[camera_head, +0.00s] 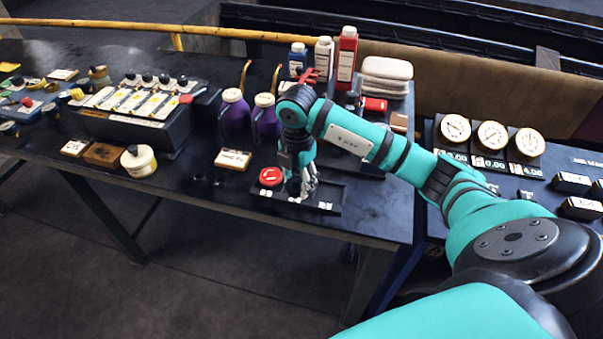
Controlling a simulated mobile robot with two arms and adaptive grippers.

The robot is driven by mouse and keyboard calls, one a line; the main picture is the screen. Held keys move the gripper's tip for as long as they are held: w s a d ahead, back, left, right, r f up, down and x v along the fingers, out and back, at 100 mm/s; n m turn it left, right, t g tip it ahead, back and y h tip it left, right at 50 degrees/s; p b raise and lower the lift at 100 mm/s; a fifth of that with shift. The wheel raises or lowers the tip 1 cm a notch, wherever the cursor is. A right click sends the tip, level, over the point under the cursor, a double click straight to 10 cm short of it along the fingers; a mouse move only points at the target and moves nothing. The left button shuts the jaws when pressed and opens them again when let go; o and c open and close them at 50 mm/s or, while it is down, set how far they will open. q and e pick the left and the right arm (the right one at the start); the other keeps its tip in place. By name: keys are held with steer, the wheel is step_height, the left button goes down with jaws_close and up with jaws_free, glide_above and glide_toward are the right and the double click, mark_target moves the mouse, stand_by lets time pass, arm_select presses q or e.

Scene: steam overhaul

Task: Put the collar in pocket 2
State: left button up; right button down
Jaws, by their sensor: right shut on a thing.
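A low black tray (336,196) with pockets and small white labels lies near the front edge of the dark bench. A round red piece (270,177) sits in its left pocket. My right gripper (302,193) points down over the middle of the tray, low and just right of the red piece. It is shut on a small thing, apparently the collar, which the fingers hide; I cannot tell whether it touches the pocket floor. The right end of the tray looks empty. My left gripper is not in view.
Purple bottles (234,112) stand behind the tray to the left. Red (345,55) and white bottles and folded cloths (386,72) stand at the back. A cream jar (138,161) is at the left. Gauges (491,135) stand on the right-hand bench.

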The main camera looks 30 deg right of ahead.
steer(key=w+d, duration=0.3)
steer(key=shift+w+d+f+p, duration=0.15)
steer(key=shift+f+p, duration=0.05)
steer(key=shift+p, duration=0.2)
step_height(320, 180, down, 3)
steer(key=shift+r+p, duration=0.1)
steer(key=shift+p, duration=0.55)
steer(key=shift+f, duration=0.3)
steer(key=shift+f, duration=0.1)
steer(key=shift+f, duration=0.2)
steer(key=c, duration=0.7)
jaws_free()
